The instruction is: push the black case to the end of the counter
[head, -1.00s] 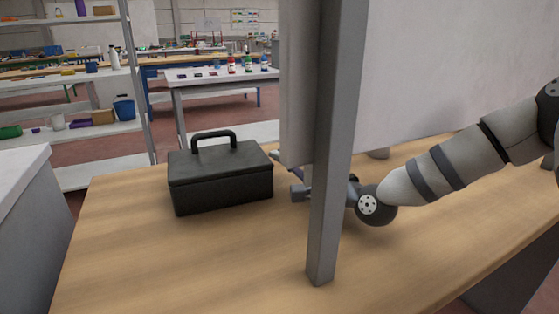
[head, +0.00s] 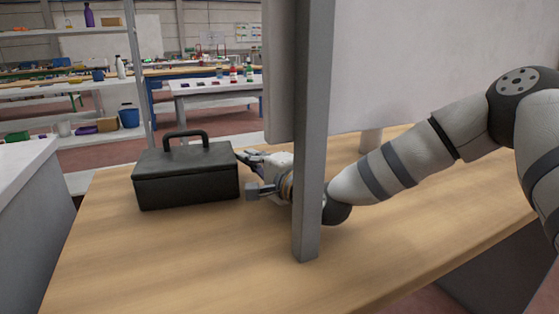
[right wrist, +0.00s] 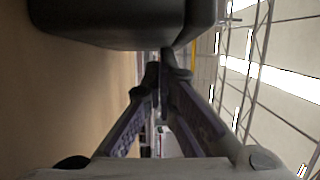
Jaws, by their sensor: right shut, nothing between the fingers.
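The black case (head: 187,178), a box with a top handle, stands upright on the wooden counter (head: 160,255), near its left end. A strip of bare wood shows between the case and that end. My right gripper (head: 247,160) is shut and empty, at the right side of the case. It looks to be touching or very close; I cannot tell which. In the right wrist view the shut fingertips (right wrist: 160,75) lie just by the dark case (right wrist: 115,22), which fills the top. My left gripper is not in view.
A grey upright post (head: 310,140) stands on the counter and hides part of my right forearm. A large pale panel (head: 400,65) is behind it. A grey-white cabinet (head: 25,200) lies left of the counter, across a gap. The front of the counter is clear.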

